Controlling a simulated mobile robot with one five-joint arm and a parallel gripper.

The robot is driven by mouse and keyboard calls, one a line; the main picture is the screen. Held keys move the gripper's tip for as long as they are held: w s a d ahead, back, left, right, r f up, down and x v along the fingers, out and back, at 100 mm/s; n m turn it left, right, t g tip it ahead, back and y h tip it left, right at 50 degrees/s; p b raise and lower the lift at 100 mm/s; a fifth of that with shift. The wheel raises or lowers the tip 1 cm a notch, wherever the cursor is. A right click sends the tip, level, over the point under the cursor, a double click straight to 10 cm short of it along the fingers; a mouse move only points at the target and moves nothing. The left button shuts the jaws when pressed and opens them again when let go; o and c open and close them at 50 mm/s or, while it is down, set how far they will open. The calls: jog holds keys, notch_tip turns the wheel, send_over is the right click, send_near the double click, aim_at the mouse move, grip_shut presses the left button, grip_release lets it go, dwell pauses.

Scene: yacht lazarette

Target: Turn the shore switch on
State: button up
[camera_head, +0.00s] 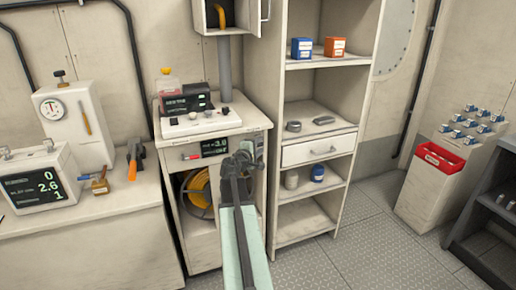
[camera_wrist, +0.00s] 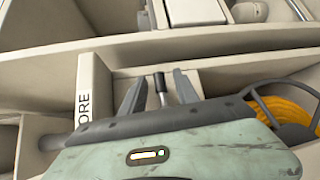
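In the wrist view a toggle lever with a black tip and metal stem (camera_wrist: 161,86) stands on a light panel. Left of it is a white plate (camera_wrist: 88,92) with the visible letters "ORE", the rest of the word being hidden. My gripper (camera_wrist: 158,84) has its two grey fingers spread, one on each side of the lever, with gaps visible. In the head view my gripper (camera_head: 246,154) is at the right front of the cabinet, beside a dark display (camera_head: 214,146). It hides the lever there.
The cabinet (camera_head: 205,238) holds a yellow coil (camera_head: 199,190) below and a dark device (camera_head: 187,102) on top. Shelving (camera_head: 338,195) stands close on the right. A bench (camera_head: 95,225) with gauges is on the left. Floor (camera_head: 350,255) is clear at the lower right.

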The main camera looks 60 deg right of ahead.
grip_shut()
jog(key=shift+a, duration=0.1)
jog(key=shift+r+m+y+p, duration=0.1)
jog(key=shift+m+y+p, duration=0.2)
jog(key=shift+p, duration=0.35)
jog(key=f+m+t+y+p, duration=0.1)
jog(key=m+t+y+p, duration=0.1)
jog(key=y+p, duration=0.1)
jog(key=w+a+f+m+t+y+p, duration=0.1)
jog(key=m+t+y+p, duration=0.1)
jog(key=y, duration=0.3)
jog(key=a+f+m+t+y+p, duration=0.1)
jog(key=m+t+y+p, duration=0.1)
jog(key=m+y+p, duration=0.1)
jog(key=shift+w+a+f+m+y+p, duration=0.15)
jog(key=shift+w+f+m+y+p, duration=0.15)
jog(key=shift+w+y+p, duration=0.1)
jog(key=shift+a, duration=0.1)
dwell(0.3)
